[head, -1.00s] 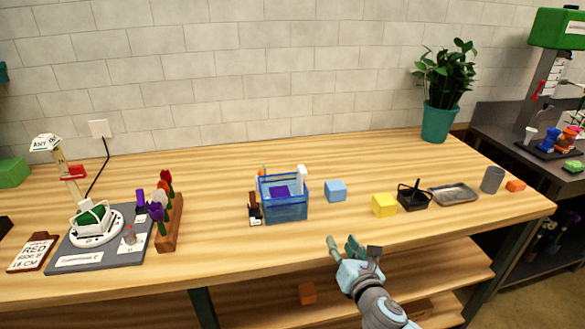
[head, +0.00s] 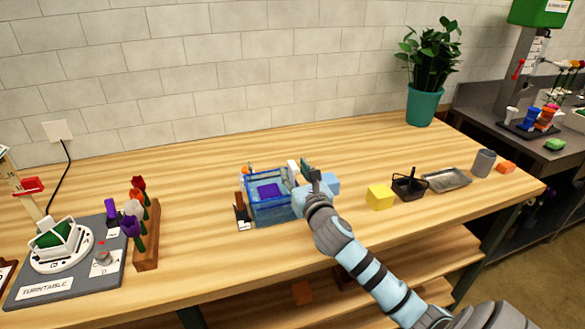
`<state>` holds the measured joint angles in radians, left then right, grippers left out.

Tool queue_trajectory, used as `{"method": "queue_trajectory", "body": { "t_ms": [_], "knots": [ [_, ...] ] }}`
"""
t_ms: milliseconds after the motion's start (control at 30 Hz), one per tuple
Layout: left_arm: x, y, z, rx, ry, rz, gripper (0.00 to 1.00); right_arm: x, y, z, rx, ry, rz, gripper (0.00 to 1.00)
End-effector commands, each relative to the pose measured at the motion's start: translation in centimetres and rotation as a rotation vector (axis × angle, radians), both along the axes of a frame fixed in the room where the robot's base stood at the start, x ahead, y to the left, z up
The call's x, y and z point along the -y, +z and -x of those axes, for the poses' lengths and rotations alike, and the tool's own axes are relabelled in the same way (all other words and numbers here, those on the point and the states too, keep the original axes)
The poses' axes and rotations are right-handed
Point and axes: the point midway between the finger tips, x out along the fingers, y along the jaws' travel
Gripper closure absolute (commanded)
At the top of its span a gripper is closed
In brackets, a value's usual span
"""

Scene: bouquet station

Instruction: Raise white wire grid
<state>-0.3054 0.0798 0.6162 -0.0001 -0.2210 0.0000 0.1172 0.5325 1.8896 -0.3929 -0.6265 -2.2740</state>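I cannot make out a white wire grid for certain. A white upright piece (head: 293,170) shows at the back right of the blue see-through crate (head: 272,213), which also has a purple item (head: 268,190) in it. My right gripper (head: 310,174) is at the crate's right end and hides part of it. I cannot tell whether it touches the crate or the white piece, or how far its fingers are apart. My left gripper is out of view.
A light blue block (head: 331,183) is partly hidden behind my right gripper. A yellow block (head: 380,197), black basket (head: 409,187) and metal tray (head: 446,180) stand to the right. The turntable (head: 58,258) and flower rack (head: 147,237) are at left.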

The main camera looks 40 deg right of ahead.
Motion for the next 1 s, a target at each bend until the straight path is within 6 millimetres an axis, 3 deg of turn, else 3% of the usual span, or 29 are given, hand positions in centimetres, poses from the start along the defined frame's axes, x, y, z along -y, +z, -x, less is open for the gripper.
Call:
{"method": "queue_trajectory", "body": {
  "t_ms": [200,467,700,1000],
  "knots": [
    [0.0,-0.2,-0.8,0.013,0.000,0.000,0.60,1.0,-0.1,-2.4,0.000,-0.002,0.000,0.63],
    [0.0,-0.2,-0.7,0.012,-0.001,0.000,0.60,1.1,-0.1,-2.6,-0.001,-0.003,0.001,0.63],
    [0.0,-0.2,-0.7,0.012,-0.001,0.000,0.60,1.1,-0.1,-2.5,-0.001,-0.003,0.001,1.00],
    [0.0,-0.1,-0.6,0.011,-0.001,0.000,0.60,1.1,0.1,-2.5,-0.001,-0.003,0.000,1.00]
  ]
}}
